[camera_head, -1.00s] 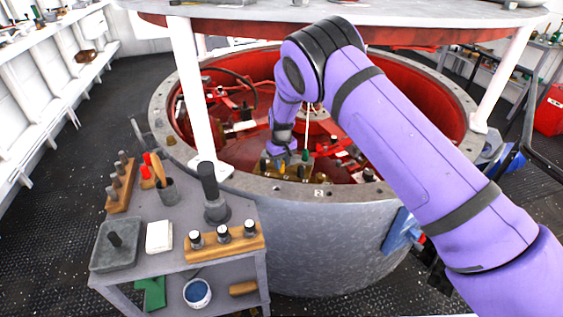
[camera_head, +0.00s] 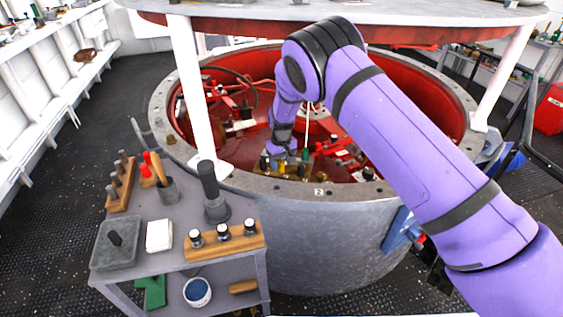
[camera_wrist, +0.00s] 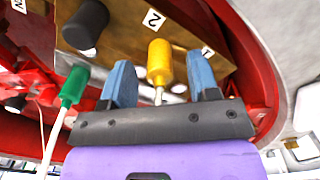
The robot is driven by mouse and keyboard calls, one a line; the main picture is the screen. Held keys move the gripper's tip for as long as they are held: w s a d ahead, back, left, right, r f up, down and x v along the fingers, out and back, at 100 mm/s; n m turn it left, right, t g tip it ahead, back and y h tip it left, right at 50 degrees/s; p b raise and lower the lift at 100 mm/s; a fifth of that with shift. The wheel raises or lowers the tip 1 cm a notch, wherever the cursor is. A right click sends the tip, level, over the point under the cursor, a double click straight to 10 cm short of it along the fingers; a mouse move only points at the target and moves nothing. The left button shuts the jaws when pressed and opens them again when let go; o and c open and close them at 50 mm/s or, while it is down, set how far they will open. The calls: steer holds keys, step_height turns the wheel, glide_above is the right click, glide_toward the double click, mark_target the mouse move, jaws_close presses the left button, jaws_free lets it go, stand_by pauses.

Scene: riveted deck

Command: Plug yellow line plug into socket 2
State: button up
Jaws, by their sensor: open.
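The yellow line plug (camera_wrist: 160,62) stands between the two blue-grey fingers of my open gripper (camera_wrist: 157,72) in the wrist view. I see a gap on each side of it, so the fingers are not closed on it. In the head view the yellow plug (camera_head: 282,168) is small, on the block inside the red-lined drum, with my gripper (camera_head: 281,156) right at it. A label marked 2 (camera_wrist: 153,18) is on the brown block beyond the plug. The hole of socket 2 cannot be made out clearly.
A green plug (camera_wrist: 73,87) with a white line stands left of my gripper, outside the left finger. A label marked 1 (camera_wrist: 207,52) lies to the right. The drum's red wall (camera_wrist: 245,50) curves close on the right.

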step_height(320, 180, up, 11)
steer(key=shift+f, duration=0.1)
stand_by(0.4)
steer(key=shift+s, duration=0.1)
